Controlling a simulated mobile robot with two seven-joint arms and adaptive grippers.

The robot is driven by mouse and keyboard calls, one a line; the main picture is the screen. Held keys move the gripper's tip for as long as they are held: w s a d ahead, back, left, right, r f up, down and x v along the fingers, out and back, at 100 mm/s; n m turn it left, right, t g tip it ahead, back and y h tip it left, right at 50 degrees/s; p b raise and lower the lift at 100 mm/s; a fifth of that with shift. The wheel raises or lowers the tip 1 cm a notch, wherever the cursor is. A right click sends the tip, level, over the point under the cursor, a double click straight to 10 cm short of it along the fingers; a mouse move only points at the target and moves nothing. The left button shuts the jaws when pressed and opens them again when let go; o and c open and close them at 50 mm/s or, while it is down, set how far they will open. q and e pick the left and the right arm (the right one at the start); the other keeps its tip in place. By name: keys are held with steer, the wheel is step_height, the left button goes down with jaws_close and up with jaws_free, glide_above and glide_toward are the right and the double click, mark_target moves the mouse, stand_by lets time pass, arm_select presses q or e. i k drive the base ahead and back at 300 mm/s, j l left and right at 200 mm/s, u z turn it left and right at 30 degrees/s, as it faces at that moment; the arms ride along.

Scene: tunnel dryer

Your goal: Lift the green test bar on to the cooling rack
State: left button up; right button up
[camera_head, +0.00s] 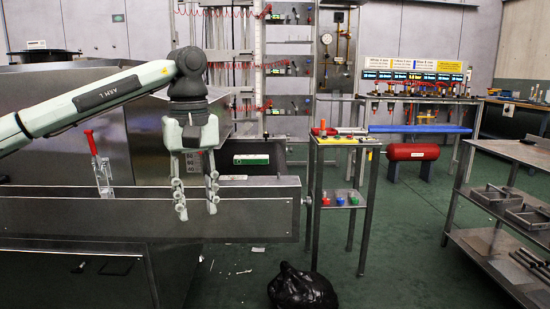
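My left gripper (196,210) points down in front of the long steel rail of the dryer. Its two fingers are apart, with nothing between them. A small green block with a white marking (251,159) shows behind the rail, to the right of the gripper and apart from it. I cannot tell for sure whether it is the green test bar. A steel shelf unit (493,246) with wire-like trays stands at the right edge; I cannot tell whether it is the cooling rack. My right gripper is not in view.
A red-handled clamp (92,143) stands on the rail, left of the gripper. A small steel table (343,141) with coloured pieces stands right of the dryer. A black bag (302,288) lies on the green floor. A red cylinder (413,152) and blue bench (420,129) are farther back.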

mark_target(242, 159)
steer(key=i+l+z, duration=0.45)
steer(key=i+z, duration=0.55)
steer(key=i+l+u, duration=0.1)
steer(key=i+u, duration=0.15)
steer(key=i, duration=0.2)
steer(key=i+l+u, duration=0.3)
steer(key=i, duration=0.15)
steer(key=i+l+u, duration=0.25)
steer(key=i, duration=0.15)
steer(key=i+u, duration=0.25)
steer(key=u, duration=0.25)
steer(key=i+l+u, duration=0.15)
steer(key=u, duration=0.35)
steer(key=i+l+u, duration=0.2)
steer(key=u, duration=0.3)
steer(key=i+l+u, duration=0.25)
steer(key=l+u, duration=0.2)
steer(key=i+l+u, duration=0.25)
steer(key=l, duration=0.15)
steer(key=k+j, duration=0.05)
steer(key=k, duration=0.05)
